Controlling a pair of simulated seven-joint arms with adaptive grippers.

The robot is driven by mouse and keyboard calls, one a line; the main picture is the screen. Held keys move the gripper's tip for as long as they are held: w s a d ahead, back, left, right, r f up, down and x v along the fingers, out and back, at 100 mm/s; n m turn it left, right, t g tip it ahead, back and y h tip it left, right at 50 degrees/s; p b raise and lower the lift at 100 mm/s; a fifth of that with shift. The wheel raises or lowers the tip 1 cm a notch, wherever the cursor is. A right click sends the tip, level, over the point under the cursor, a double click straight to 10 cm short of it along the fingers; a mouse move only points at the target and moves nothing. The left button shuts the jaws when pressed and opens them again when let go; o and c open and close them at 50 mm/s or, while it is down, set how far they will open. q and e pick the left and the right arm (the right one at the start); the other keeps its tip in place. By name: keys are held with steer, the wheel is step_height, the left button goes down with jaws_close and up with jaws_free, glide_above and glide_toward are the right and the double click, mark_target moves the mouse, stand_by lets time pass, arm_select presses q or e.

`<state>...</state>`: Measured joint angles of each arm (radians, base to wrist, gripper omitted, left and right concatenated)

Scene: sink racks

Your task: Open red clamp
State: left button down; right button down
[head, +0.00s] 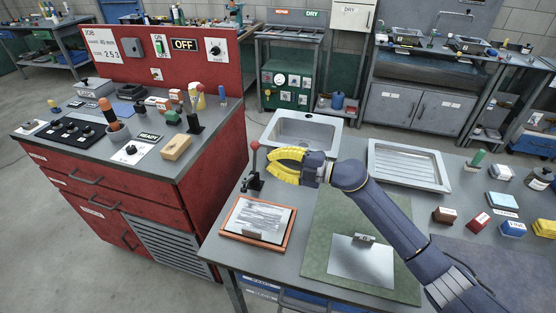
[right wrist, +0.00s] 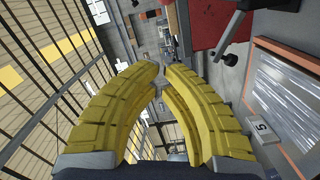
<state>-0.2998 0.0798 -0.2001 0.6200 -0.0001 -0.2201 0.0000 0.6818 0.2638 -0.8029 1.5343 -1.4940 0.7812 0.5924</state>
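The red clamp (head: 254,182) stands at the back left of the near bench. It has a black base and an upright lever topped by a red knob (head: 255,145). My right gripper (head: 274,166), with yellow fingers, is just right of the clamp in the head view; I cannot tell whether it touches. In the right wrist view its fingertips (right wrist: 161,69) almost meet and no object shows held between them. A black clamp part (right wrist: 228,58) lies to the right of the fingers there, clear of them. My left gripper is not in view.
An orange-framed tray (head: 233,221) with silver film lies in front of the clamp. A sink (head: 330,122) is behind the gripper, with a ribbed drainer (head: 408,151) to the right. A green mat (head: 313,262) lies under my right arm. A red cabinet (head: 231,143) stands left.

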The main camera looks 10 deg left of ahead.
steer(key=w+a+f, duration=0.1)
steer(key=w+a, duration=0.4)
steer(key=a, duration=0.1)
steer(key=shift+a+f, duration=0.2)
steer(key=shift+a, duration=0.1)
stand_by(0.4)
steer(key=w+m, duration=0.4)
steer(key=shift+w+d+f, duration=0.2)
steer(key=shift+w+d, duration=0.1)
steer(key=shift+s, duration=0.1)
stand_by(0.3)
